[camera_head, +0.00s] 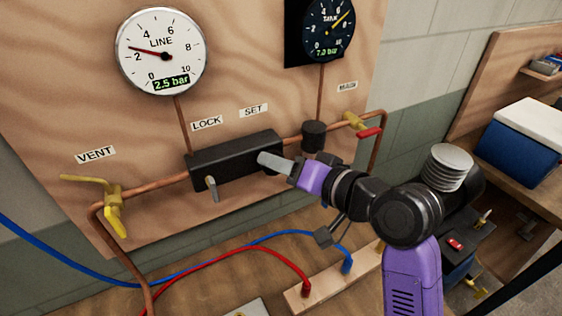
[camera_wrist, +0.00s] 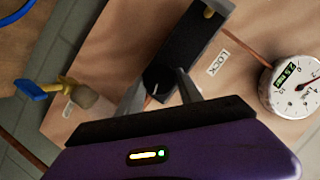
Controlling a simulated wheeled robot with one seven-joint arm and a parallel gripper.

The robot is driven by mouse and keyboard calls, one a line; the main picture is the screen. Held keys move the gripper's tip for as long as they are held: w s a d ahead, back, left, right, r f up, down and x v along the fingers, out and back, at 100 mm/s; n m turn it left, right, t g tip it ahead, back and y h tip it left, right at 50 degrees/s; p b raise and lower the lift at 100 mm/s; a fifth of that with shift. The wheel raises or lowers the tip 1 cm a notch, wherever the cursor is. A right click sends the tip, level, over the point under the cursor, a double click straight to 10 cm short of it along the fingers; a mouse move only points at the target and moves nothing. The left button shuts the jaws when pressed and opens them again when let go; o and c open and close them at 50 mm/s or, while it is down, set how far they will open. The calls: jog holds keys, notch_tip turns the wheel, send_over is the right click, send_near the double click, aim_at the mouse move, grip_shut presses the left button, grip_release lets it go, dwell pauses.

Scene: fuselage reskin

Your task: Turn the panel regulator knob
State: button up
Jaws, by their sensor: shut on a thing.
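The regulator is a black block (camera_head: 232,160) on the copper pipe of the wooden panel, under the labels LOCK (camera_head: 207,122) and SET (camera_head: 254,110). My gripper (camera_head: 268,160) reaches its right end from the right. In the wrist view the dark round knob (camera_wrist: 158,78) with a pale pointer mark sits between my two grey fingers (camera_wrist: 159,88), which are shut on it. In the head view the knob is mostly hidden by my gripper. The white LINE gauge (camera_head: 161,50) shows 2.5 bar. The black TANK gauge (camera_head: 328,28) shows about 7.0 bar.
A yellow VENT valve (camera_head: 113,198) is at the left and a red-handled valve (camera_head: 365,128) at the right. A silver pin (camera_head: 212,188) hangs below the block. Blue (camera_head: 110,280) and red (camera_head: 225,262) hoses run below. A blue cooler (camera_head: 520,143) stands far right.

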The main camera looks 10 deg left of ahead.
jog(key=shift+f, duration=0.2)
jog(key=shift+a, duration=0.1)
jog(key=o, duration=1.4)
jog(key=shift+c, duration=0.2)
jog(key=shift+r, duration=0.1)
jog(key=b+v, duration=0.1)
jog(key=v, duration=0.7)
jog(key=shift+a, duration=0.1)
